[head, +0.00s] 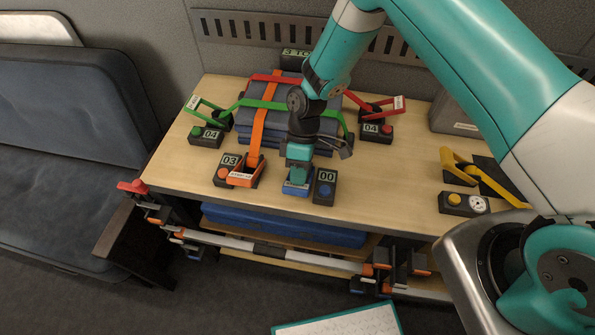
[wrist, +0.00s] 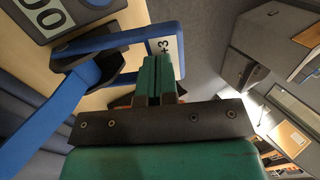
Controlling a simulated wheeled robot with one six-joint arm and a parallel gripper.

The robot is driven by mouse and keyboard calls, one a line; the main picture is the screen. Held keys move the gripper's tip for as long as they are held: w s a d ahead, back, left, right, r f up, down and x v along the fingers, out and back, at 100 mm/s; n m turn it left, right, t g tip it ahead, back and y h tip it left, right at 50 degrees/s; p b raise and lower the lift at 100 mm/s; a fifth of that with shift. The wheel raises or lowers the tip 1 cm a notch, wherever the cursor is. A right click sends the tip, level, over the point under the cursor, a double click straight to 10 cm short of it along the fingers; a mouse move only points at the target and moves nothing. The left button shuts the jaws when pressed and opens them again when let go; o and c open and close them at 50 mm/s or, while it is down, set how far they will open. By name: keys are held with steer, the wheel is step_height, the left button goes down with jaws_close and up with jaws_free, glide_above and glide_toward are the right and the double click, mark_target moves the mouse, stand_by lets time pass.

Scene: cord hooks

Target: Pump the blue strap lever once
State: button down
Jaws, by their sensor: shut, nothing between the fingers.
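The blue strap lever (head: 297,188) is at the front edge of the wooden table, left of its counter (head: 325,186), which reads 00. In the wrist view the lever (wrist: 120,38) is a blue loop with a white label ending in "+3", and a blue strap (wrist: 45,112) runs to its dark base. My gripper (head: 298,168) points down over the lever and partly hides it. In the wrist view its green fingers (wrist: 160,75) are together and empty, right by the labelled end. I cannot tell whether they touch it.
An orange lever (head: 246,172) with counter 03 stands close on the left. Green (head: 208,112) and red (head: 375,103) levers, both with counters reading 04, stand farther back. A strapped grey bundle (head: 262,125) lies behind. A yellow lever (head: 480,180) is at right, with clear tabletop (head: 390,185) between.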

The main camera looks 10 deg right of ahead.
mark_target(297, 187)
steer(key=shift+s+a+f+t+b, duration=0.2)
steer(key=shift+s+f+t+b, duration=0.15)
steer(key=shift+f+t+b, duration=0.05)
steer(key=t+b, duration=0.1)
steer(key=s+f+t+h+b, duration=0.1)
steer(key=f, duration=0.1)
steer(key=shift+s+a+f+t+b, duration=0.25)
steer(key=shift+a+t+b, duration=0.05)
steer(key=shift+t+b, duration=0.1)
steer(key=shift+s+f+b, duration=0.15)
steer(key=shift+f+b, duration=0.25)
steer(key=shift+b, duration=0.05)
steer(key=shift+s, duration=0.1)
step_height(297, 187, up, 14)
steer(key=w, duration=0.1)
steer(key=shift+d+r+p, duration=0.15)
steer(key=shift+r+p, duration=0.05)
steer(key=shift+p, duration=0.1)
steer(key=shift+r, duration=0.1)
